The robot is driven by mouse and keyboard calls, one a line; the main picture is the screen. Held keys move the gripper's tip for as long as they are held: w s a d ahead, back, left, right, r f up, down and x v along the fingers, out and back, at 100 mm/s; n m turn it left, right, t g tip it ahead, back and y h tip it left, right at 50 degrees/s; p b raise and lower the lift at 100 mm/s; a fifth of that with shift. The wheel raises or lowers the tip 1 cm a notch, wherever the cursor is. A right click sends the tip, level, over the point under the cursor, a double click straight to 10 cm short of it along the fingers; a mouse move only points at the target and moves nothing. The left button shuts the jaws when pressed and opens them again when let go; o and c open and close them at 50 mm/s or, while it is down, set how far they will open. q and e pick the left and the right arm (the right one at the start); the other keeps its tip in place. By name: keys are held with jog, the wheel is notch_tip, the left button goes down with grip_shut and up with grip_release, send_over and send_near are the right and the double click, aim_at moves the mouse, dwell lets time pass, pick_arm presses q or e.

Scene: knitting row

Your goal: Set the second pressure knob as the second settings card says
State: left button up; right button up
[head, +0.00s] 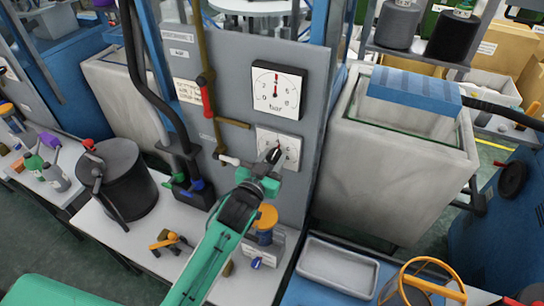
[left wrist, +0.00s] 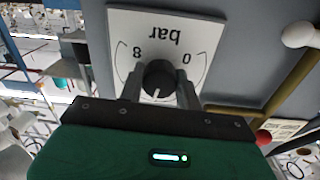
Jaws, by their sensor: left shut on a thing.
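The lower pressure dial (head: 291,150) is a white square plate on the grey panel. In the left wrist view the dial plate (left wrist: 120,30) appears upside down, with "bar", 0 and 8 readable. Its round black knob (left wrist: 158,78) has a white mark pointing down in that view, away from "bar". My left gripper (left wrist: 159,92) is shut on the knob, one finger on each side. In the head view the left gripper (head: 270,160) covers part of the dial. A cream card (head: 187,92) hangs on the panel, its print too small to read. My right gripper is not in view.
An upper bar gauge (head: 290,82) has its red needle pointing about straight up. A yellow pipe with a red lever (head: 207,100) runs left of the dials. Below stand an orange-topped jar (head: 266,217) and a grey tray (head: 338,267). A grey tank (head: 395,180) is at the right.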

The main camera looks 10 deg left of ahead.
pick_arm(q)
jog(key=m+p, duration=0.1)
jog(key=m, duration=0.2)
jog(key=shift+r+m, duration=0.1)
jog(key=shift+m, duration=0.3)
jog(key=m+p, duration=0.1)
jog(key=m, duration=0.2)
jog(key=shift+p, duration=0.3)
jog(key=m, duration=0.3)
jog(key=shift+p, duration=0.35)
jog(key=m, duration=0.3)
jog(key=shift+y+p, duration=0.3)
jog(key=shift+p, duration=0.05)
jog(key=shift+m, duration=1.1)
jog(key=o, duration=1)
